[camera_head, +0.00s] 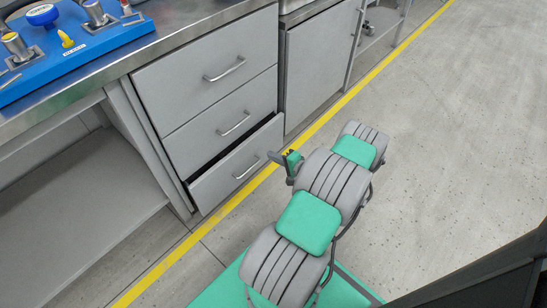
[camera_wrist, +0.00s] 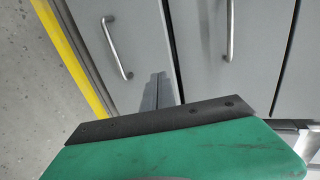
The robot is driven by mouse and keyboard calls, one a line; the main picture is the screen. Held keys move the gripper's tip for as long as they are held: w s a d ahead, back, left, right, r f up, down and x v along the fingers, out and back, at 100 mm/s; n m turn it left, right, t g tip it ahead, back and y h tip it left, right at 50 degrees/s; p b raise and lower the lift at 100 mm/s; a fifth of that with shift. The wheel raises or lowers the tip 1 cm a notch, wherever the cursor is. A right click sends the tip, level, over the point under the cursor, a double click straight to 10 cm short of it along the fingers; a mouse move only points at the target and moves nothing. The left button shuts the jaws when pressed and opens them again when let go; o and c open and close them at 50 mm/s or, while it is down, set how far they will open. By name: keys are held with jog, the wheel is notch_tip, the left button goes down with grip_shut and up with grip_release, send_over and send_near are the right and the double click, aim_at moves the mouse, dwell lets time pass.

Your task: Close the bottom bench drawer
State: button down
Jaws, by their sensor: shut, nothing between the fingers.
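The bottom bench drawer (camera_head: 215,187) is the lowest of three grey drawers in the bench. It stands partly open in the head view, with a dark gap above its front. Its bar handle (camera_head: 246,168) faces the aisle. In the wrist view, the drawer front nearest the floor, with its handle (camera_wrist: 117,48), appears to be this drawer. My gripper (camera_head: 277,157) is shut and empty, in front of the drawer's right end. Its narrow fingers (camera_wrist: 158,90) point at the drawer fronts in the wrist view. I cannot tell whether they touch the drawer.
The middle drawer (camera_head: 222,122) and top drawer (camera_head: 205,75) look closed. A blue test board (camera_head: 85,48) with fittings sits on the steel benchtop. An open shelf bay (camera_head: 80,195) lies left. A yellow floor line (camera_head: 180,250) runs along the bench; the floor at right is clear.

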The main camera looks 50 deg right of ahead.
aim_at(249, 142)
jog(key=b+x, duration=0.1)
jog(key=x, duration=0.5)
jog(key=b+x, duration=0.1)
jog(key=x, duration=0.2)
jog(key=shift+w+r+b, duration=0.25)
jog(key=shift+w+b, duration=0.05)
jog(key=shift+w, duration=0.05)
jog(key=shift+w+r, duration=0.1)
jog(key=shift+w, duration=0.15)
jog(key=w+b, duration=0.2)
jog(key=w, duration=0.2)
jog(key=shift+w, duration=0.4)
jog(key=shift+d+r, duration=0.1)
jog(key=shift+r, duration=0.1)
jog(key=shift+w, duration=0.1)
